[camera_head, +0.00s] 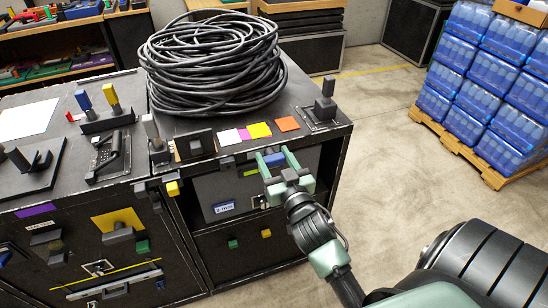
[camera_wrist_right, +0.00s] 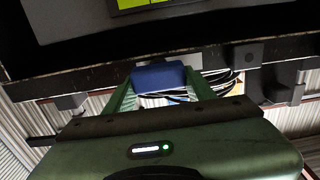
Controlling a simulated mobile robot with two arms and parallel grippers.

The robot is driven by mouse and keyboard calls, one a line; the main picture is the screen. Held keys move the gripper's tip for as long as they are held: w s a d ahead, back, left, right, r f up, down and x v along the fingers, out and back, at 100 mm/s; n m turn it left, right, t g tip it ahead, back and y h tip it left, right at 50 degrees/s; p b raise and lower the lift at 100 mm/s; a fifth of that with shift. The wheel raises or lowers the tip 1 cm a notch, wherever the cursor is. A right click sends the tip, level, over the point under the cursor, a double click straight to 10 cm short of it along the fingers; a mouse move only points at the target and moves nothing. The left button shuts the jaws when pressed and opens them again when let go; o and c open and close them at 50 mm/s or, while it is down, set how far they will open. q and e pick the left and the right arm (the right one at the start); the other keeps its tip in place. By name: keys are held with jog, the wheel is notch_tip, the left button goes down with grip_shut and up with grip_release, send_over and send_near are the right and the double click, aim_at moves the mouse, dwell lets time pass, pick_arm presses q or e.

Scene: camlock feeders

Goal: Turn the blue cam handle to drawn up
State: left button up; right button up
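The blue handle (camera_head: 272,159) is on the front of the dark cabinet, just under its top edge. It also shows in the right wrist view (camera_wrist_right: 158,77) as a blue block between my two green fingers. My right gripper (camera_head: 278,163) has one finger on each side of the handle. In the right wrist view the fingers (camera_wrist_right: 160,88) lie close along both its sides, but whether they press on it is unclear. The handle's mount and its pivot are hidden. My left gripper is not in view.
A black cable coil (camera_head: 212,62) lies on the cabinet top, with coloured cards (camera_head: 259,130) and a black upright lever (camera_head: 325,100) near the front edge. Yellow (camera_head: 173,188) and green (camera_head: 233,244) blocks stick out from the front. The floor to the right is clear up to the pallet (camera_head: 470,147).

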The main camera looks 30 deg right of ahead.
jog(key=shift+c, duration=1.4)
jog(key=shift+n, duration=0.4)
jog(key=shift+a+n+p, duration=0.15)
jog(key=shift+n+p, duration=0.45)
jog(key=shift+n, duration=0.3)
jog(key=n, duration=0.2)
jog(key=n+p, duration=0.1)
jog(key=n, duration=0.2)
jog(key=shift+a+f+n, duration=0.1)
jog(key=shift+a+n, duration=0.1)
jog(key=shift+n, duration=0.1)
jog(key=n, duration=0.5)
jog(key=shift+w+a+f+p, duration=0.15)
jog(key=shift+f+p, duration=0.1)
jog(key=shift+p, duration=0.15)
jog(key=shift+f+n, duration=0.15)
jog(key=shift+n, duration=1.05)
jog(key=shift+f+n, duration=0.1)
jog(key=shift+n, duration=1.1)
